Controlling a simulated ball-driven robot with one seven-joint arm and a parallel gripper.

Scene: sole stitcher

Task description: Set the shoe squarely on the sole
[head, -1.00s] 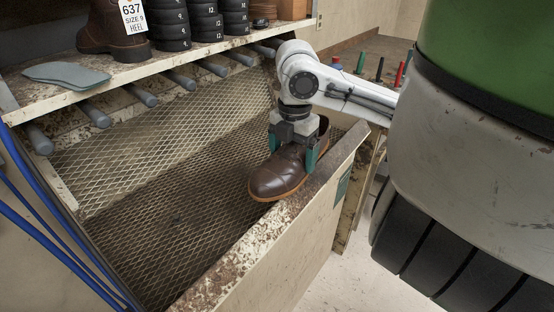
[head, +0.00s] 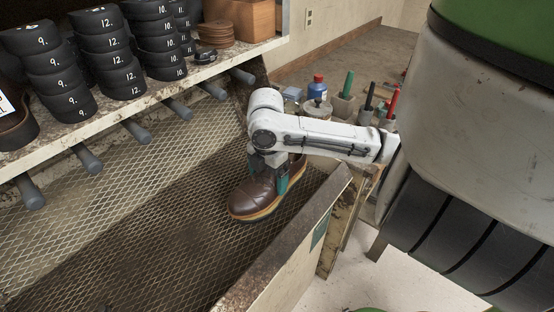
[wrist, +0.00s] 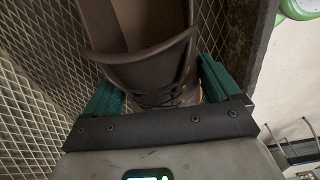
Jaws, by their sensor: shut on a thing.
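A brown leather lace-up shoe (head: 250,195) with a tan and dark edge along its bottom is in the head view, over the mesh trough, toe pointing to the lower left. My gripper (head: 270,177) is shut on it from above, teal fingers on either side. In the wrist view the shoe (wrist: 145,78) fills the space between my fingers (wrist: 160,90), its open collar and laces showing. I cannot tell whether its underside touches the mesh, or whether a separate sole lies beneath it. No loose sole shows now.
The mesh trough (head: 150,235) has a worn wooden front wall (head: 285,245) close right of the shoe. Grey rollers (head: 135,130) line the far edge under a shelf with stacked black numbered heels (head: 110,60). A bottle (head: 318,88) and upright tools stand behind my arm.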

